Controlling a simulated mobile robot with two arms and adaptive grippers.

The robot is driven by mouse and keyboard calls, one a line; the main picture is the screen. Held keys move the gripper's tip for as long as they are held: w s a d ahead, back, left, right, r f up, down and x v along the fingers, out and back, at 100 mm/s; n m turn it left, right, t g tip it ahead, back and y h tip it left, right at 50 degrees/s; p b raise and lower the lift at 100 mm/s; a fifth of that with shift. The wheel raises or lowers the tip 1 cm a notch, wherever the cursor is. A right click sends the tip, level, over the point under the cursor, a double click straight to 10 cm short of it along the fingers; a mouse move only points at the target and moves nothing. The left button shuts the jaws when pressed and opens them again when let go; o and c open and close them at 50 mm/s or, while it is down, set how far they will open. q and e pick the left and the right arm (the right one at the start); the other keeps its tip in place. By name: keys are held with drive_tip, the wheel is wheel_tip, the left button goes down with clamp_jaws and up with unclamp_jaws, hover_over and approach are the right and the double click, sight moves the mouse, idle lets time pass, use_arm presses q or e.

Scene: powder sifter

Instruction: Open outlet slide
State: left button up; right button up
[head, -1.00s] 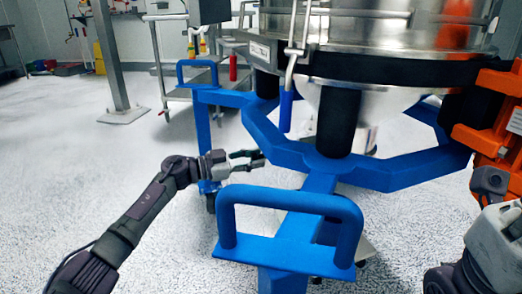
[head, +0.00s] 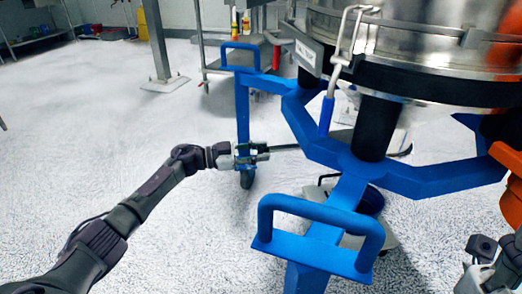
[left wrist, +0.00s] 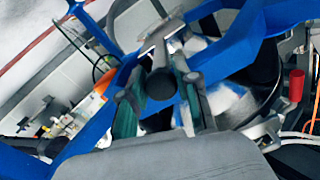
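The powder sifter's steel bowl (head: 420,75) sits on a blue frame (head: 430,180) at the right of the head view. My left gripper (head: 262,153) is left of the frame. The outlet slide's thin dark bar (head: 286,147) runs from its fingers toward the space under the bowl. In the left wrist view, the slide's dark round handle end (left wrist: 161,84) lies between the fingers of my left gripper (left wrist: 160,98), which look closed on it. The outlet is hidden behind the frame. My right gripper (head: 482,262) is partly in view at the lower right; its fingers are unclear.
A blue push handle (head: 318,215) stands close in front, and another blue handle (head: 240,48) is farther back. A blue-gripped clamp lever (head: 327,115) hangs from the bowl. An orange part (head: 508,190) is at the right edge. The floor at left is clear.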

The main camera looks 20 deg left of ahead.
use_arm(q)
drive_tip(key=o, duration=0.4)
drive_tip(key=v, duration=1.2)
